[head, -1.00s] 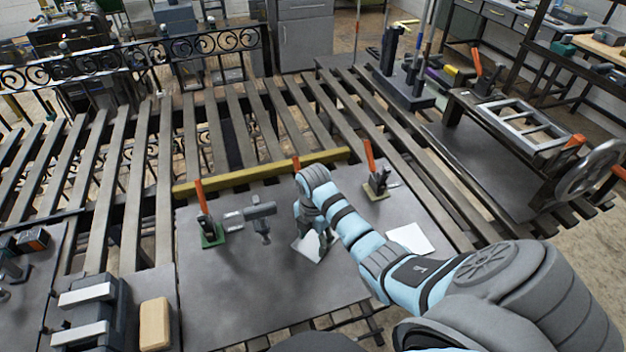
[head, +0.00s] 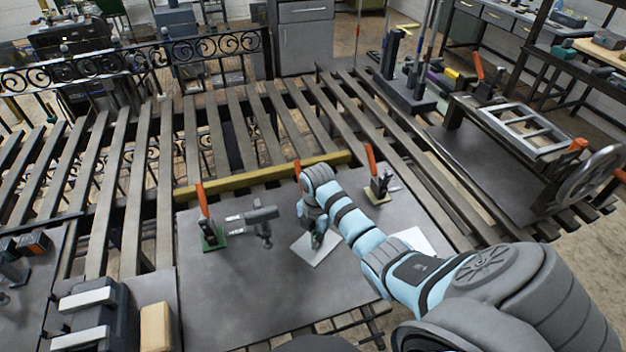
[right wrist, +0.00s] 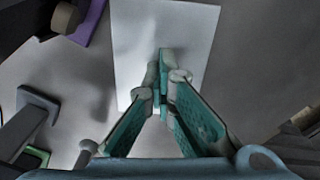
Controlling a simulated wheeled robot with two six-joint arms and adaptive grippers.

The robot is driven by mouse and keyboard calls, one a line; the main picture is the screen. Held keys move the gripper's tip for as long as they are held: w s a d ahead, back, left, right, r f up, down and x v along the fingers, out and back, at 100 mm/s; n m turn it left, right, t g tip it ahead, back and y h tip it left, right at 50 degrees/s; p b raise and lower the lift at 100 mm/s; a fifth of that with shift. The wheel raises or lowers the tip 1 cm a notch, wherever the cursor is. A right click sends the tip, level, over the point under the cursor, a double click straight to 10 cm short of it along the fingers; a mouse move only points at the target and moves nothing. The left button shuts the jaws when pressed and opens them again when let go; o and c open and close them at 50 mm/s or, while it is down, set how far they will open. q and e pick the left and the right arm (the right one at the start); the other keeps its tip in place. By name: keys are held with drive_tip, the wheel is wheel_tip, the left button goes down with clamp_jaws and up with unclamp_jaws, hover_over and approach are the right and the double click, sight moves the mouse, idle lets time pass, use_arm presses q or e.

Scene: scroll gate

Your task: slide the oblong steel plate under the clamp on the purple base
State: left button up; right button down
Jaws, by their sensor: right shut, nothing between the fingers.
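A pale, oblong-looking steel plate (head: 313,252) lies flat on the grey table, partly covered by my right gripper (head: 317,242). In the right wrist view the plate (right wrist: 185,40) runs beyond the top edge. The closed fingertips of my right gripper (right wrist: 163,75) are over its near part, with nothing between them; whether they touch it I cannot tell. The purple base (right wrist: 92,22) shows at the top left of the wrist view, partly cut off. In the head view an orange handle (head: 297,170) stands behind my right wrist; the base under it is hidden. My left gripper is out of view.
A clamp on a green base (head: 212,238) stands left, beside a dark mallet-like tool (head: 262,216). Another orange-handled clamp (head: 379,187) stands right. A second pale plate (head: 412,238) is partly behind my arm. A yellow bar (head: 240,180) borders the table's back.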

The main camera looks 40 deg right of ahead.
drive_tip(key=shift+d, duration=0.2)
drive_tip(key=shift+w+d, duration=0.15)
drive_tip(key=shift+d, duration=0.3)
drive_tip(key=shift+w+r, duration=0.15)
drive_tip(key=shift+r, duration=0.05)
drive_tip(key=shift+d, duration=0.1)
drive_tip(key=c, duration=1.9)
unclamp_jaws()
drive_tip(key=shift+d, duration=0.15)
wheel_tip(320, 180, up, 8)
drive_tip(key=shift+w+r, duration=0.1)
